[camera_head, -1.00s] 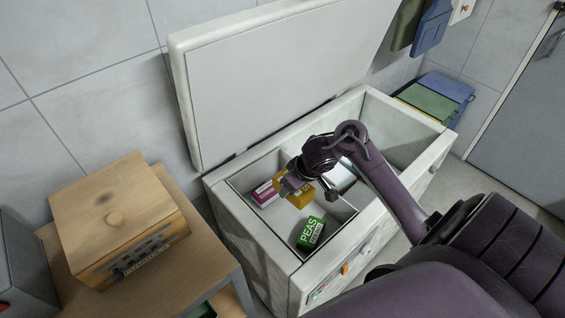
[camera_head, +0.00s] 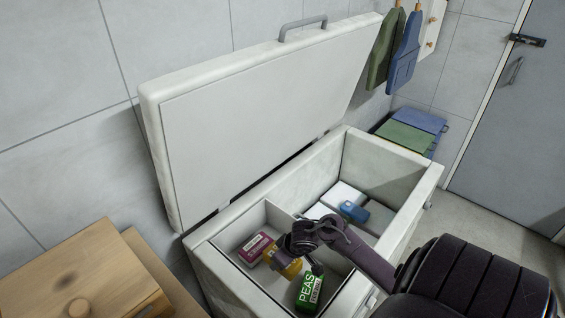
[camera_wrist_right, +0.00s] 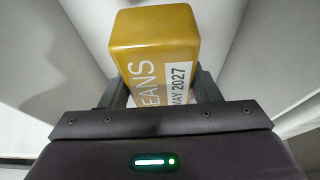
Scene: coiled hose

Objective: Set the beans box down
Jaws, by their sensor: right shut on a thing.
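The beans box (camera_head: 291,269) is yellow-orange and is held by my right gripper (camera_head: 284,256), low in the freezer's front-left compartment. In the right wrist view, the beans box (camera_wrist_right: 155,55) shows white lettering and a date label, with the two jaws of my right gripper (camera_wrist_right: 162,88) on either side of it. The gripper is shut on the box. Whether the box touches the compartment floor is hidden. My left gripper is not in view.
A magenta box (camera_head: 254,248) sits left of the beans box, and a green peas box (camera_head: 309,290) just right and nearer. The chest freezer's lid (camera_head: 265,110) stands open. White packs (camera_head: 343,195) and a blue item (camera_head: 353,211) lie in the other compartment. A wooden box (camera_head: 75,270) stands left.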

